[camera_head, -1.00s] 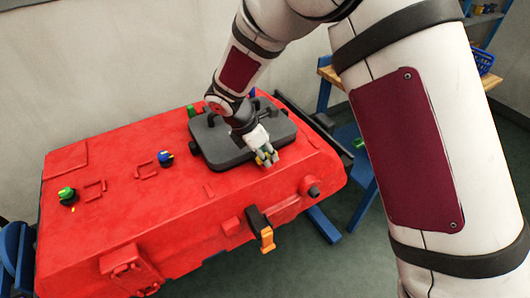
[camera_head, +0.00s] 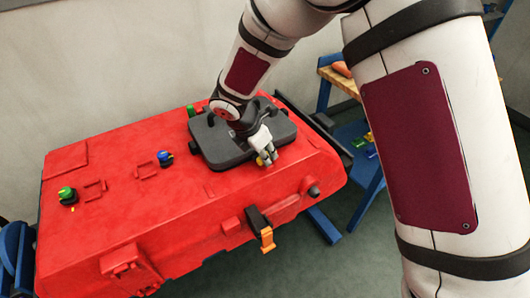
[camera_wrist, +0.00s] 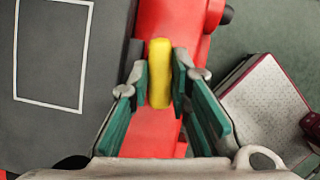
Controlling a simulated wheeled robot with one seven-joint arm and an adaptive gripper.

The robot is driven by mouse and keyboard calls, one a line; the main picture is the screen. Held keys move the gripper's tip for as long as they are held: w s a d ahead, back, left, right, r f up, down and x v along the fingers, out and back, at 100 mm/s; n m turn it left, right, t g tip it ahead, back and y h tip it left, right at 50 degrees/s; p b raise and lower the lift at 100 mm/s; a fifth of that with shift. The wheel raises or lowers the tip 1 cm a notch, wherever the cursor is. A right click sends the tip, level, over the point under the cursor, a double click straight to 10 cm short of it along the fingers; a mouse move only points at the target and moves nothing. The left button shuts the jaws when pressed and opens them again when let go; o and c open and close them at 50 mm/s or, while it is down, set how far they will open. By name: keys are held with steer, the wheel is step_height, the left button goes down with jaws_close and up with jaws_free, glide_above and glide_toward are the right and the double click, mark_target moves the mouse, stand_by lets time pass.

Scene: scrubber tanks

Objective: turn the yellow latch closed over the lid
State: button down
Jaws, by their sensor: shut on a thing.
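The yellow latch (camera_wrist: 159,72) stands between the green-padded fingers of my gripper (camera_wrist: 162,85) in the wrist view, and the gripper is shut on it. The latch lies beside the edge of the dark grey lid (camera_wrist: 105,110), and its long side runs along that edge. In the head view, the lid (camera_head: 215,148) sits on the red tank (camera_head: 120,215). My gripper (camera_head: 266,158) is at the lid's right front edge there, with a small bit of yellow at its tips. The latch's base is hidden by the fingers.
A green knob (camera_head: 66,193) and a blue knob (camera_head: 165,157) stand on the tank top. An orange-yellow clip (camera_head: 267,238) hangs on the tank's front. A blue-legged bench (camera_head: 360,150) stands behind at right. Open floor lies in front.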

steer(key=n+y, duration=0.1)
steer(key=n, duration=0.1)
steer(key=n+t, duration=0.1)
steer(key=n, duration=0.2)
steer(key=shift+s+d+y, duration=0.1)
steer(key=shift+d+y, duration=0.05)
steer(key=shift+y, duration=0.25)
steer(key=n+y, duration=0.1)
steer(key=n, duration=0.1)
steer(key=n+p, duration=0.1)
steer(key=n, duration=0.2)
steer(key=shift+d+r+y, duration=0.1)
steer(key=shift+d+y, duration=0.05)
steer(key=shift+y, duration=0.25)
steer(key=n+y+p, duration=0.1)
steer(key=n+p, duration=0.2)
steer(key=shift+s, duration=0.1)
steer(key=n+y+p, duration=0.1)
steer(key=n+p, duration=0.1)
steer(key=shift+n+p, duration=0.3)
steer(key=shift+p, duration=0.05)
steer(key=c, duration=1.8)
jaws_free()
steer(key=shift+g, duration=0.3)
steer(key=shift+o, duration=0.2)
steer(key=shift+d, duration=0.1)
steer(key=v, duration=1.1)
steer(key=shift+r, duration=0.4)
